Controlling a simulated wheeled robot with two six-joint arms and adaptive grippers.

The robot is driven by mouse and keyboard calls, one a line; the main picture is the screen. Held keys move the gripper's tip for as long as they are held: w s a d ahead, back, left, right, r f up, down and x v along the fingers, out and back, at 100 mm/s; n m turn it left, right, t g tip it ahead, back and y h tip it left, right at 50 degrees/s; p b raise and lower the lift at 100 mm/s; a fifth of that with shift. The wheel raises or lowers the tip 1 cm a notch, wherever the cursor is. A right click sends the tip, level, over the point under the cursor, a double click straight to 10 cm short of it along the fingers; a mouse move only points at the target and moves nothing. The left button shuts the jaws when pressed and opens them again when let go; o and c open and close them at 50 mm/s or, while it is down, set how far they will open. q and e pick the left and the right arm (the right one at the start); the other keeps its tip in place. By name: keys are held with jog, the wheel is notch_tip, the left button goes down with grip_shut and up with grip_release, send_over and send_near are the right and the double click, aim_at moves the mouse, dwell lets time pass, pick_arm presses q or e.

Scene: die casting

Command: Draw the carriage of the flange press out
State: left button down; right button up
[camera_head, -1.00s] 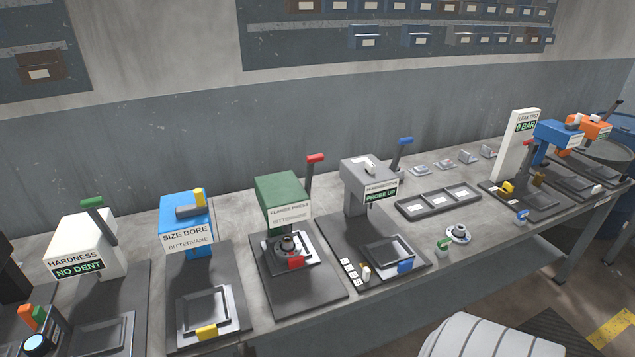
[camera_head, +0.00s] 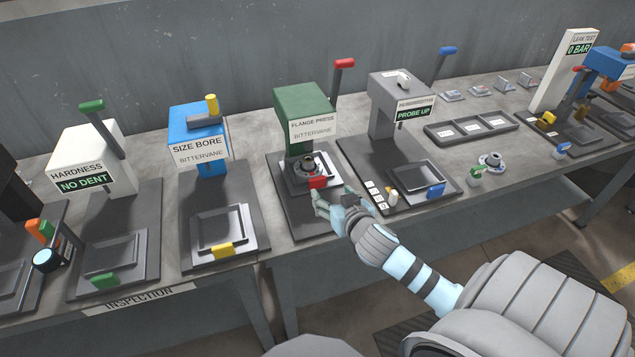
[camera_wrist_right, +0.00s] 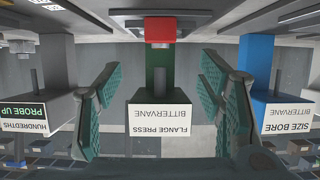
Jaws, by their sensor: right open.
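The flange press (camera_head: 304,108) is a green machine with a white label and a raised lever with a red grip (camera_head: 344,63). Its grey carriage (camera_head: 291,183) sits beneath the head and carries a round metal part (camera_head: 308,166). A red handle (camera_head: 318,183) is on the carriage's front. My right gripper (camera_head: 331,197) is open, just in front of the red handle. In the right wrist view, which is upside down, the red handle (camera_wrist_right: 160,29) shows between and beyond the spread green fingers (camera_wrist_right: 160,85). Whether a finger touches it cannot be told. My left gripper is not in view.
The blue size bore press (camera_head: 197,135) stands to the left, the grey probe stand (camera_head: 392,90) to the right. A small tan-topped piece (camera_head: 392,196) stands near my gripper. A partitioned tray (camera_head: 470,130) lies further right. The bench front below the press is free.

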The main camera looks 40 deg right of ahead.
aim_at(318, 180)
jog(key=b+x, duration=0.3)
jog(key=x, duration=1)
jog(key=shift+f, duration=0.15)
jog(key=shift+s, duration=0.1)
jog(key=shift+c, duration=0.6)
grip_shut()
jog(key=shift+a, duration=0.1)
